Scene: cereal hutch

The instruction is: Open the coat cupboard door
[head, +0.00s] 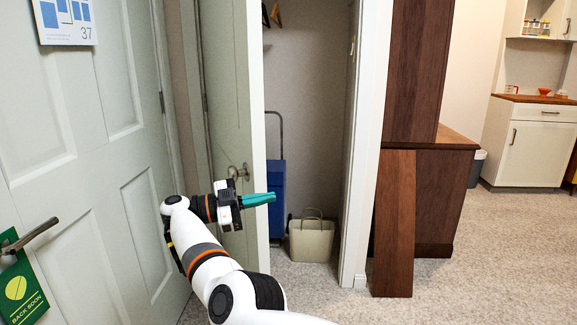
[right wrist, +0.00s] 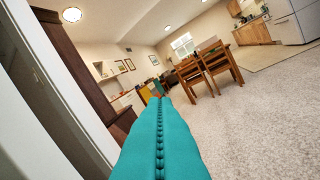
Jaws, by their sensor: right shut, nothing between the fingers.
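The coat cupboard door (head: 228,90) is a pale green-grey panel in the head view. It stands open, swung to the left, with its free edge toward me and a round metal knob (head: 238,172) on its face. The cupboard interior (head: 310,100) shows to its right. My right gripper (head: 272,197) is shut and empty, with teal fingers pointing right across the door's edge, just below the knob. Whether it touches the door I cannot tell. The right wrist view shows the closed teal fingers (right wrist: 160,135) pointing into the room. My left gripper is not in view.
In the cupboard stand a blue trolley (head: 277,190) and a beige bag (head: 311,238); hangers (head: 275,14) hang above. Another door (head: 80,150) with a lever handle is at left. A brown board (head: 394,225) leans right of the opening. Floor at right is clear.

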